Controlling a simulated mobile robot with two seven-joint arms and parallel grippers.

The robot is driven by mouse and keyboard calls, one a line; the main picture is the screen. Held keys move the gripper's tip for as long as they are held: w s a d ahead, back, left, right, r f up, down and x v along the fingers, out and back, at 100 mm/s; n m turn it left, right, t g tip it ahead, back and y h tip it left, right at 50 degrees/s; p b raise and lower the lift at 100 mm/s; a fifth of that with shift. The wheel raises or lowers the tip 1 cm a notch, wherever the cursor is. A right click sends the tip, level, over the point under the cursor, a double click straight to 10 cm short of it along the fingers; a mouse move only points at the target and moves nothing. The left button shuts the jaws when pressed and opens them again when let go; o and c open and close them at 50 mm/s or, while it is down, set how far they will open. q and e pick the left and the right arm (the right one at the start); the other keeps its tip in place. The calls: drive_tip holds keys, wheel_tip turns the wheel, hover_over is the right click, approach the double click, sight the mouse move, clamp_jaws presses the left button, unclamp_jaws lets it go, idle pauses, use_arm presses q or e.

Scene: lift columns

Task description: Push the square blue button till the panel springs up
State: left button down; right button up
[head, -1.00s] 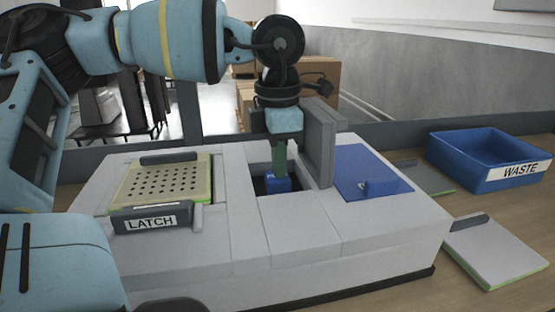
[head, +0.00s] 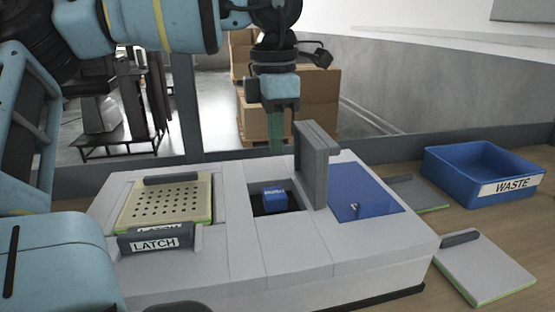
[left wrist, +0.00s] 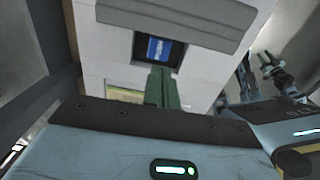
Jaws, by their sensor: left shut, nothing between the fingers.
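The square blue button (head: 273,197) sits in a dark recess in the pale grey box (head: 280,238). It also shows in the left wrist view (left wrist: 158,48), with a pale mark on it. My left gripper (head: 277,150) is shut and empty, its green fingers pointing down above the recess, clear of the button. The fingers show in the left wrist view (left wrist: 162,75), just below the recess. A grey panel (head: 313,165) stands upright at the right edge of the recess. My right gripper (left wrist: 263,60) seems to show small at the right; its jaws are unclear.
A perforated plate (head: 165,203) and a LATCH label plate (head: 157,243) are on the left of the box. A blue square cover (head: 365,190) is on the right. A blue WASTE bin (head: 455,180) and a grey board (head: 487,267) lie farther right on the wooden table.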

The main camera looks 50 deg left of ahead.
use_arm(q)
drive_tip(key=shift+r, duration=2.55)
